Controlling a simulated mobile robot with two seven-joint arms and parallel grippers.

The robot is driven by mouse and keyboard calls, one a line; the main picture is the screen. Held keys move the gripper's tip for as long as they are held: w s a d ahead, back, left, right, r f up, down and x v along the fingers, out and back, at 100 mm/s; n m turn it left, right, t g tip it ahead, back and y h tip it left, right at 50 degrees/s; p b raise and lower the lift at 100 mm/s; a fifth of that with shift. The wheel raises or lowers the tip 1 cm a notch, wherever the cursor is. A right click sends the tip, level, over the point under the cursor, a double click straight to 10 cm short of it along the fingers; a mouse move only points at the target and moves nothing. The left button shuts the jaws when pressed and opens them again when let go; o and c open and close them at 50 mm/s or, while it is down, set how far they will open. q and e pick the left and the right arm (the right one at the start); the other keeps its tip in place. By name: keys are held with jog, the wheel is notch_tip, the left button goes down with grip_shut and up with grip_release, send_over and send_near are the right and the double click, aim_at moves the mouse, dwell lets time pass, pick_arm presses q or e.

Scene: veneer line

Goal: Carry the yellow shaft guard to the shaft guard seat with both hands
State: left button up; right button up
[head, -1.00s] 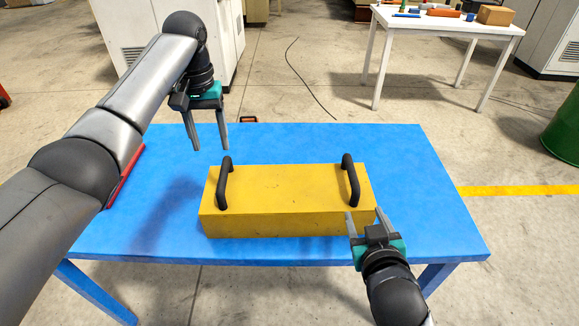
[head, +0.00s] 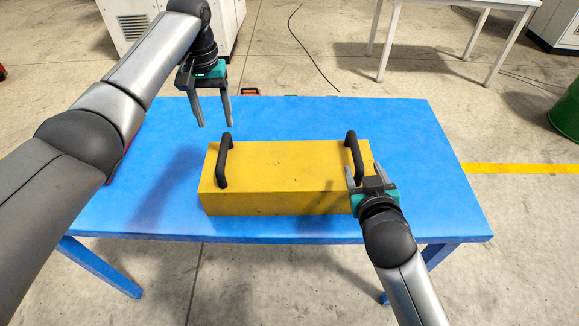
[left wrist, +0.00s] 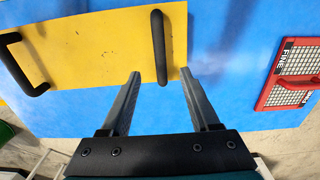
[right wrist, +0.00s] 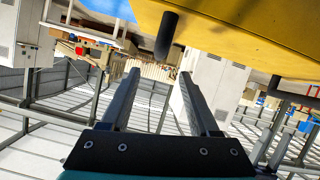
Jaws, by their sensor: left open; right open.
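The yellow shaft guard (head: 285,168), a long box with two black handles on top, lies on the blue table (head: 420,205). My left gripper (head: 216,125) is open and empty above the guard's left handle (head: 223,160); in the left wrist view this handle (left wrist: 159,45) appears between the fingertips. My right gripper (head: 364,170) is open by the guard's front right corner, near the right handle (head: 353,155). In the right wrist view a black handle (right wrist: 168,35) shows beyond the fingertips, beside the yellow guard (right wrist: 240,30). I cannot identify the shaft guard seat.
A red-framed grid panel (left wrist: 290,75) lies on the table, mostly hidden behind my left arm in the head view. A white table (head: 490,3) stands behind right, a green drum (head: 568,112) at the right edge. The table is clear right of the guard.

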aim_at(223, 148)
pick_arm(q)
notch_tip(223, 148, down, 11)
jog(key=shift+f, duration=0.15)
pick_arm(e)
jog(key=x, duration=1.1)
jog(key=shift+w, duration=0.15)
pick_arm(q)
jog(key=shift+c, duration=0.3)
pick_arm(e)
jog(key=shift+c, duration=0.4)
pick_arm(q)
grip_shut()
pick_arm(e)
grip_shut()
jog(key=shift+f, duration=0.1)
pick_arm(q)
jog(key=shift+w+r, duration=0.1)
jog(key=shift+r, duration=0.1)
